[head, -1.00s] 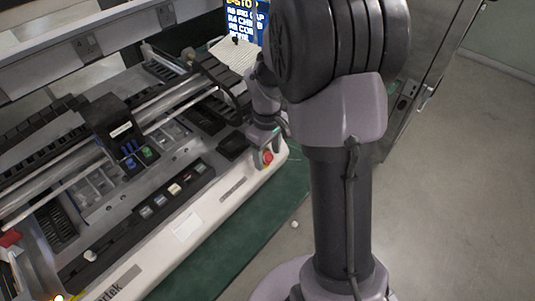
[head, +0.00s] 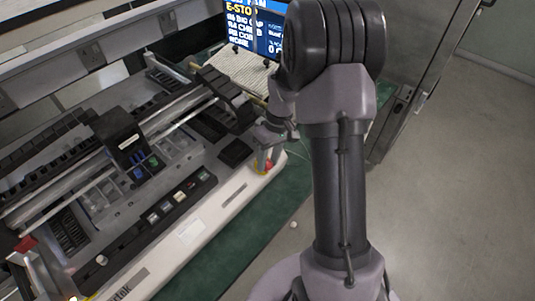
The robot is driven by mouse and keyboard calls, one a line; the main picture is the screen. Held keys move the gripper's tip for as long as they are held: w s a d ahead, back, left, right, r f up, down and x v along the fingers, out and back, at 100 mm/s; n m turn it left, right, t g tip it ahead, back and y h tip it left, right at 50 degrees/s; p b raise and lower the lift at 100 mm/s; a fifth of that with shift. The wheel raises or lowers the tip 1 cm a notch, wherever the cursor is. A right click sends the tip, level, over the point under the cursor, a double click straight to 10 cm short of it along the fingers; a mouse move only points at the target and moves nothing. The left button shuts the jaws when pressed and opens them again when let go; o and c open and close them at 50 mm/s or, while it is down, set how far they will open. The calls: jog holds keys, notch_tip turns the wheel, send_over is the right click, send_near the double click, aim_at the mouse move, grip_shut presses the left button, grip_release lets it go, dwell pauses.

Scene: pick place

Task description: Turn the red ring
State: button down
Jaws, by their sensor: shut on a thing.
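The red ring (head: 269,166) is a small red round part at the right front corner of the white and grey machine (head: 240,181). A yellow edge shows beneath it. My gripper (head: 266,159) is at this corner, pointing down, with its fingers shut on the red ring. The fingers and wrist hide part of the ring, and its exact turn angle is too small to tell.
A blue screen (head: 262,27) reading "E-STO" stands behind my arm. Small buttons (head: 180,196) line the machine's front. A green strip (head: 290,190) and open grey floor (head: 450,200) lie to the right.

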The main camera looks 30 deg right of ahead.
jog(key=shift+d+m+y+p, duration=0.15)
jog(key=shift+m+y+p, duration=0.45)
jog(key=shift+m+y, duration=0.2)
jog(key=shift+d+m+y+p, duration=0.15)
jog(key=shift+m+y+p, duration=0.5)
jog(key=shift+y, duration=0.25)
jog(key=shift+f, duration=0.1)
jog(key=c, duration=0.9)
grip_release()
jog(key=p+v, duration=0.5)
jog(key=v, duration=1.2)
jog(key=shift+d, duration=0.15)
jog(key=shift+w, duration=0.1)
